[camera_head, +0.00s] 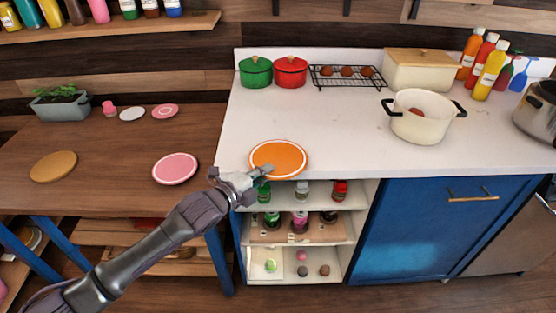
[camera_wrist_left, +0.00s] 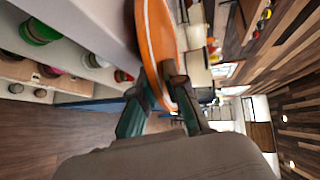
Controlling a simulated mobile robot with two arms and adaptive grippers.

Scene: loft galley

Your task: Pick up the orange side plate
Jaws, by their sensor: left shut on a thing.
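The orange side plate (camera_head: 279,157) has a pale ring near its rim and is at the front left edge of the white counter. My left gripper (camera_head: 260,175) comes in from the left and is shut on the plate's near rim. In the left wrist view the orange plate (camera_wrist_left: 158,50) stands between the two fingers of the gripper (camera_wrist_left: 162,98). I cannot tell from these views whether the plate touches the counter. My right gripper is not in view.
On the white counter (camera_head: 340,125) stand a green pot (camera_head: 256,71), a red pot (camera_head: 291,72), a wire rack (camera_head: 347,77) and a cream pot (camera_head: 419,118). A pink plate (camera_head: 175,168) lies on the wooden table (camera_head: 110,190) at left. Open shelves (camera_head: 335,222) are below the plate.

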